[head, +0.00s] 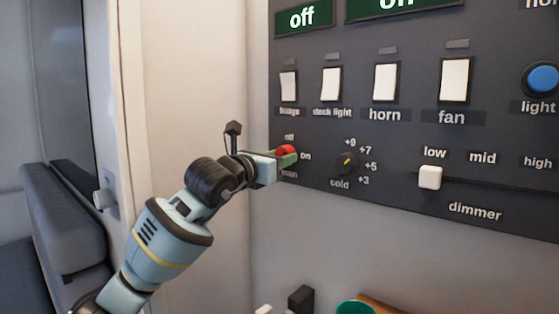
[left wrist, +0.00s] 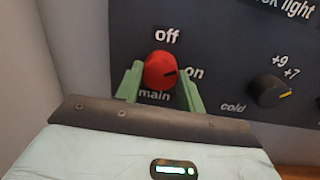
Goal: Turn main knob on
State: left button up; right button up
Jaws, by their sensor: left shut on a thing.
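The red main knob (head: 286,149) is at the lower left of the dark panel, and it also shows in the left wrist view (left wrist: 158,68). My right gripper is not in view.
A black temperature knob (head: 346,163) sits just right of the main knob. White rocker switches (head: 331,83) run above, and a white dimmer slider (head: 430,177) is further right. The wall (head: 200,80) left of the panel is bare. A green round object (head: 356,307) lies below.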

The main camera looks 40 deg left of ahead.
pick_arm(q)
jog(key=m, duration=0.6)
jog(key=shift+a+m+h, duration=0.15)
jog(key=shift+m+h, duration=0.15)
jog(key=shift+h, duration=0.1)
dwell(0.3)
jog(key=o, duration=1)
jog(key=shift+c, duration=0.2)
jog(key=s+b, duration=0.2)
jog(key=s, duration=0.5)
jog(key=shift+s+a+f+b, duration=0.25)
jog(key=shift+s+f+b, duration=0.05)
jog(key=shift+s+f, duration=0.05)
